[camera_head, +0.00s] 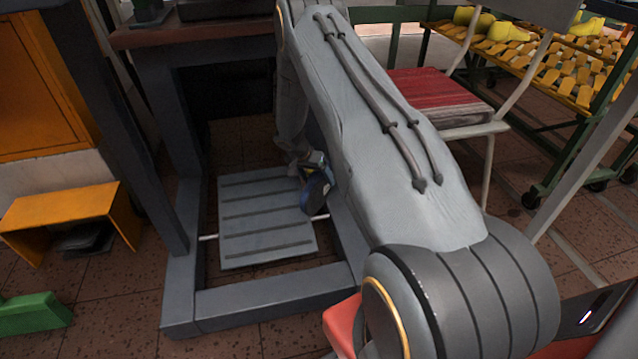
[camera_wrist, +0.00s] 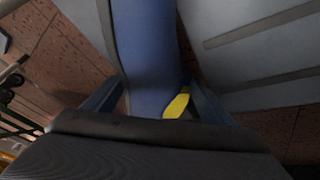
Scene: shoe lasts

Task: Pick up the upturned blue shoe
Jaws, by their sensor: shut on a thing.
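The blue shoe (camera_head: 317,192) is at the lower end of my arm in the head view, over the right edge of the grey slatted footboard. My gripper (camera_head: 310,165) is shut on it. In the wrist view the blue shoe (camera_wrist: 150,45) runs upward from between the two fingers of my gripper (camera_wrist: 155,98), with a small yellow patch near the right finger. Only part of the shoe shows in each view. I cannot tell whether it touches the footboard.
The grey slatted footboard (camera_head: 262,238) sits inside a dark grey frame (camera_head: 265,297) on the tiled floor. An orange low stool (camera_head: 62,208) and a green block (camera_head: 32,314) are at left. A red-cushioned chair (camera_head: 430,95) and a rack of yellow lasts (camera_head: 545,60) stand at right.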

